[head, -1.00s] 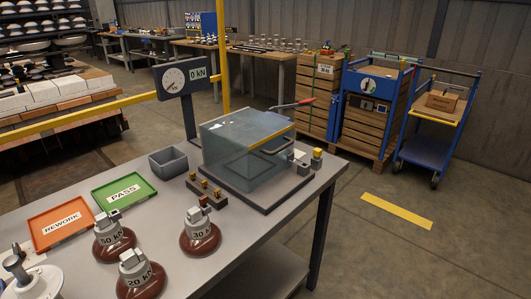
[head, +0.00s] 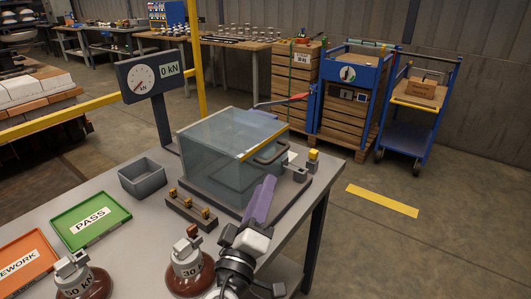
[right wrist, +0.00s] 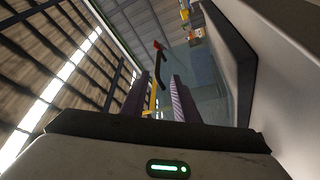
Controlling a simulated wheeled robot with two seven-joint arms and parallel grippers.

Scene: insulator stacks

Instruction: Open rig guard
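The rig guard (head: 215,150) is a clear box-shaped hood with a yellow strip along its top front edge. It sits down on the dark base plate (head: 290,192), closed. Its dark bar handle (head: 271,153) is on the front face, near the right. My right gripper (head: 266,182), with purple fingers, is in front of the guard and below the handle, apart from the handle. In the right wrist view its fingers (right wrist: 160,88) stand apart with nothing between them. The guard's clear pane (right wrist: 205,72) shows beyond them. My left gripper is not in view.
A red-tipped lever (head: 290,99) sticks out behind the guard. A block with brass pegs (head: 193,208) and the 30 kN insulator (head: 187,268) stand close left of my right arm. A grey bin (head: 142,178) and a gauge (head: 148,80) are farther left.

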